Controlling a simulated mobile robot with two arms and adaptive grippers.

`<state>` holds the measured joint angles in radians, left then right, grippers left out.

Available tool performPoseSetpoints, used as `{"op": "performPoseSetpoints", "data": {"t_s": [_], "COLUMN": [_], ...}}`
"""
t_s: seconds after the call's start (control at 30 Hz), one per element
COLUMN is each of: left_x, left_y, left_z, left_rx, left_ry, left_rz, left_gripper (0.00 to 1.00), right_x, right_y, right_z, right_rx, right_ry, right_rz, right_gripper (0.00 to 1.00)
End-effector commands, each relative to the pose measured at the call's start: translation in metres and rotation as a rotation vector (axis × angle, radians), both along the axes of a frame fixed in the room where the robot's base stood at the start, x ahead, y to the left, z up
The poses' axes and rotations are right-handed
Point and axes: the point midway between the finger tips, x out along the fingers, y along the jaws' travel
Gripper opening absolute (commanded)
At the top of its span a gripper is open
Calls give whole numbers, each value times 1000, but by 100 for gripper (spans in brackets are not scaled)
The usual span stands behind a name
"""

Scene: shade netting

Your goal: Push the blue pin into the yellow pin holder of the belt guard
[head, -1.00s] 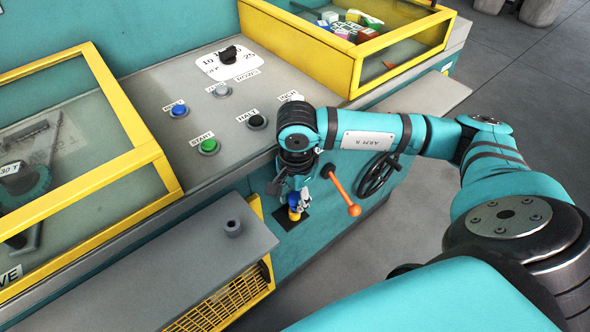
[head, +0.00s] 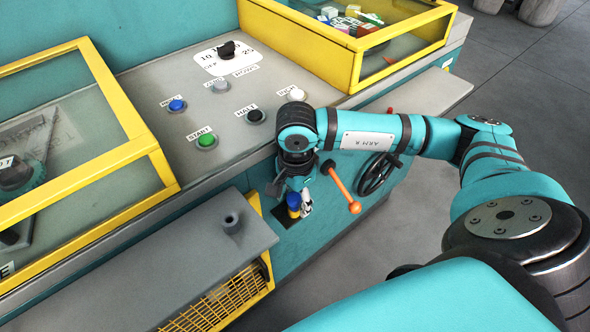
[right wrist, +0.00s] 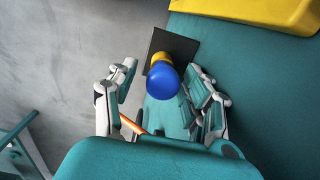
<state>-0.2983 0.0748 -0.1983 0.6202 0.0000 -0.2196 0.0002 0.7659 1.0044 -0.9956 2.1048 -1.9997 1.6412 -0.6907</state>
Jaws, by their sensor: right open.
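The blue pin (head: 293,199) stands in the yellow pin holder (head: 294,213) on the front of the machine, beside the yellow belt guard (head: 225,300). In the right wrist view the pin's round blue head (right wrist: 163,81) hides most of the yellow holder (right wrist: 161,58), which sits on a dark square plate (right wrist: 180,47). How deep the pin sits is hard to tell. My right gripper (head: 294,203) is at the pin. In the wrist view its fingers (right wrist: 160,92) are spread on either side of the blue head, with a gap on the left. My left gripper is out of view.
An orange-handled lever (head: 342,190) and a black handwheel (head: 377,174) are right of the gripper. A grey shelf (head: 180,275) with a short grey post lies to the left. Buttons line the panel above, including a green one (head: 207,141).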

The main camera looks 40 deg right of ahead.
Motion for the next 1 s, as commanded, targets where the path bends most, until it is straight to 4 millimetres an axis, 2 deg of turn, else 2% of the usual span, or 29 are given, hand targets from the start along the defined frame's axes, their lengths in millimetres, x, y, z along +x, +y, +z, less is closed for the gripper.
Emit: {"op": "performPoseSetpoints", "data": {"t_s": [0.27, 0.7, 1.0], "left_x": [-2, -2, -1], "left_y": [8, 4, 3], "left_z": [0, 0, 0], "left_rx": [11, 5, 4], "left_ry": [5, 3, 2], "left_rz": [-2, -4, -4], "left_gripper": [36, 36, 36], "right_x": [4, 1, -1], "right_y": [0, -1, -1], "right_z": [10, 72, 82], "right_rx": [2, 3, 2], "right_ry": [-15, -14, -7], "right_rz": [-3, -3, -2], "right_gripper": [55, 55, 55]}}
